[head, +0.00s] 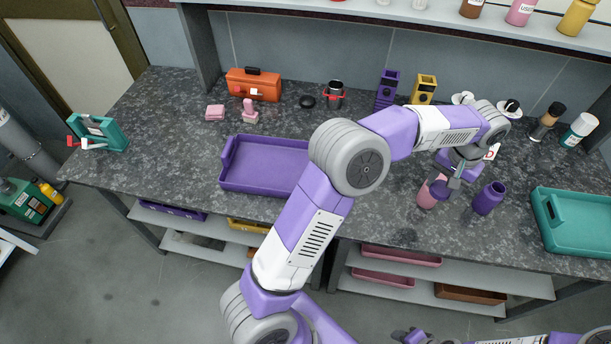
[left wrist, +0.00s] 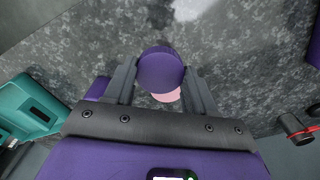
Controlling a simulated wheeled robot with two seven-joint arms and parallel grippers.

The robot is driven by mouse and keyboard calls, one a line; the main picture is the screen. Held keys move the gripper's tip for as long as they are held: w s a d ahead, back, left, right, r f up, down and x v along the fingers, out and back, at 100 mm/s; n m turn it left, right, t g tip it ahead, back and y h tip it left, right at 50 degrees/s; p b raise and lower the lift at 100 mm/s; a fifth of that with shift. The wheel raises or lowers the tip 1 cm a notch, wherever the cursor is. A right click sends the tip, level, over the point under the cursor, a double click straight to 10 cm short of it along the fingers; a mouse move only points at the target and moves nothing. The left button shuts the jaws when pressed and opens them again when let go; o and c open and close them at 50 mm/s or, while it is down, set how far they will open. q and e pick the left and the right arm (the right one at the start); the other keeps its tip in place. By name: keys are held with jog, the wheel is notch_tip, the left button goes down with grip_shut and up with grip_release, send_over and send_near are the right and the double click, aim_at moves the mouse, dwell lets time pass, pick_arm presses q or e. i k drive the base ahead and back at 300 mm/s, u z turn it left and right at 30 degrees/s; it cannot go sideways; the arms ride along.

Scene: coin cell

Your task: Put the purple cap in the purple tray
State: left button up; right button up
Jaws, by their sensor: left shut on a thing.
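The purple cap (head: 440,188) is a dark purple disc between the fingers of my left gripper (head: 453,181). In the left wrist view the cap (left wrist: 160,68) is pinched between the two grey fingers, and my left gripper (left wrist: 160,85) is shut on it. A pink bottle (head: 425,199) stands just beside or below the cap; I cannot tell whether they touch. The purple tray (head: 262,187) lies flat and empty on the counter, well left of the gripper, partly behind my left arm. My right gripper (head: 412,336) is cut off at the bottom edge.
A purple bottle (head: 488,198) stands right of the gripper, and a teal tray (head: 580,243) lies at the far right. Counter between the tray and bottles is mostly clear.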

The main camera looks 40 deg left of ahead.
aim_at(254, 166)
jog(key=z, duration=0.55)
jog(key=k, duration=1)
jog(key=u, duration=1.15)
jog(key=i, duration=1)
